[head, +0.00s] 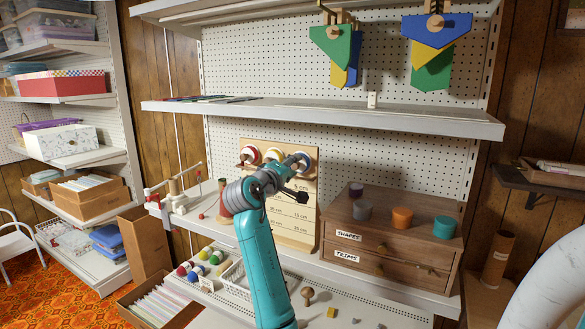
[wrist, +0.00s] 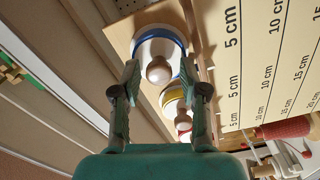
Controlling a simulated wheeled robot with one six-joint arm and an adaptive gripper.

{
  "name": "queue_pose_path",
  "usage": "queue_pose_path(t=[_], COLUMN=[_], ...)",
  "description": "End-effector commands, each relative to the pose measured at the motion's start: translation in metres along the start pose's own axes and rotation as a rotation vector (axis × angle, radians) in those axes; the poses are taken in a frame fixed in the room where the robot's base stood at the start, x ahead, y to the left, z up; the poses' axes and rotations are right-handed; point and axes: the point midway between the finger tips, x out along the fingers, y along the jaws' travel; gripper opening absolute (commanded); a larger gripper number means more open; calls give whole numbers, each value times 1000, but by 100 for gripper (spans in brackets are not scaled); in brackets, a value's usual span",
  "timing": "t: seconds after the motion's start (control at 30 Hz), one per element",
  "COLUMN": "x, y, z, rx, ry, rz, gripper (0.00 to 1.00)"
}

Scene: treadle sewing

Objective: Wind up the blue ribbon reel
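The blue ribbon reel (wrist: 171,34) shows in the wrist view as a blue-rimmed white disc with a round wooden knob (wrist: 158,70) on its face. In the head view the blue reel (head: 308,157) is the rightmost of three reels, partly hidden by my arm. My gripper (wrist: 159,77) is open in front of it, with a finger on each side of the knob and visible gaps to it. In the head view my gripper (head: 297,180) is at the upper right of the measuring board (head: 309,215). I cannot tell how far the fingertips are from the reel face.
A yellow reel (wrist: 172,97) and a red reel (head: 250,155) sit beside the blue one. A wooden drawer box (head: 385,245) with several coloured pots stands to the right. A red thread spool (head: 225,198) stands left. A shelf edge (head: 400,123) runs above.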

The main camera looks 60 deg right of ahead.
Motion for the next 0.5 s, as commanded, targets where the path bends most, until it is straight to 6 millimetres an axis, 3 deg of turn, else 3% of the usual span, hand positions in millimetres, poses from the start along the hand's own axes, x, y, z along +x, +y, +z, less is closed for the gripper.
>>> queue_pose_path(t=[0.33, 0.5], x=[-2, -21], y=[0, 0], z=[0, -1], rx=[1, 1], ry=[-1, 2], rz=[0, 0], gripper=[51, 51])
